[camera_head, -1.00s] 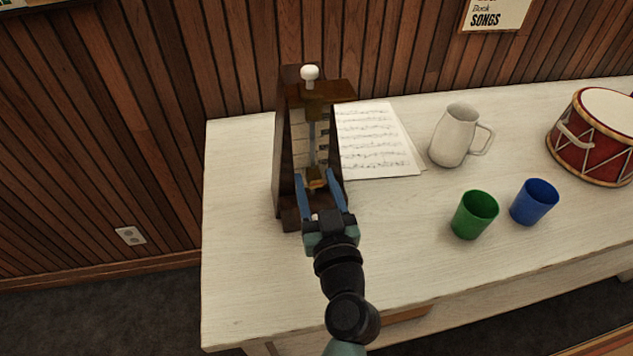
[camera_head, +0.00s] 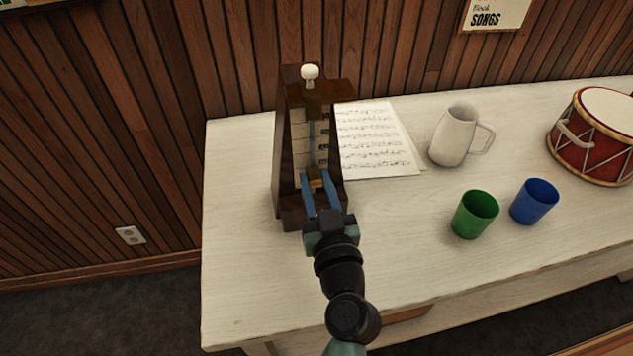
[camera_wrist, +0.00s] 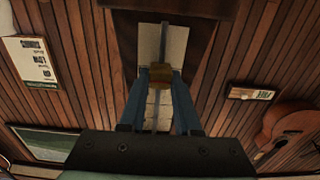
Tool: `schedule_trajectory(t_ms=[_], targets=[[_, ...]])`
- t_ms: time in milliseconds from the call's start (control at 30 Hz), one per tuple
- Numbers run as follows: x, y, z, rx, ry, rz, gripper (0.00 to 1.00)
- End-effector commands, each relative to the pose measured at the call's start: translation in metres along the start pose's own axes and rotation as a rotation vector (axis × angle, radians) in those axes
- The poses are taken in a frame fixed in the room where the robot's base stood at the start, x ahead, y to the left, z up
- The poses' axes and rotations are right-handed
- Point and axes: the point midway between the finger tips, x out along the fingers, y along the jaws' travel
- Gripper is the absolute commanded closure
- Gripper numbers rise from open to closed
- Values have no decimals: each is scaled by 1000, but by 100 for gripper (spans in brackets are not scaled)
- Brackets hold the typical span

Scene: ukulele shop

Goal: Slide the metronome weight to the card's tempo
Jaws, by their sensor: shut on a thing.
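The metronome (camera_head: 286,150) is a tall dark-wood case with a white knob on top. It stands upright at the left of the table. A pale marked scale (camera_head: 300,145) and a grey rod (camera_head: 312,133) run up its front. The brass weight (camera_head: 317,181) sits low on the rod and also shows in the wrist view (camera_wrist: 160,74). My gripper (camera_head: 318,182) has its blue fingers shut on the weight, one on each side. The scale markings are too small to read. No tempo card can be made out for certain.
Sheet music (camera_head: 375,145) lies just right of the metronome. A white mug (camera_head: 453,137), a green cup (camera_head: 475,215), a blue cup (camera_head: 534,202) and a red drum (camera_head: 592,140) stand farther right. The table (camera_head: 250,290) is clear at the front left.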

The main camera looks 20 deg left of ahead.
Motion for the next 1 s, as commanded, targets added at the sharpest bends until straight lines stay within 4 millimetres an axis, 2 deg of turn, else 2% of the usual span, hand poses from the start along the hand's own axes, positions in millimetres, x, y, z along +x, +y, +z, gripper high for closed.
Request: schedule_trajectory(t_ms=[633,733,1000], targets=[[0,0,-4,-1,0,0,100],[0,0,-22,-1,3,0,100],[0,0,-83,-2,5,1,100]])
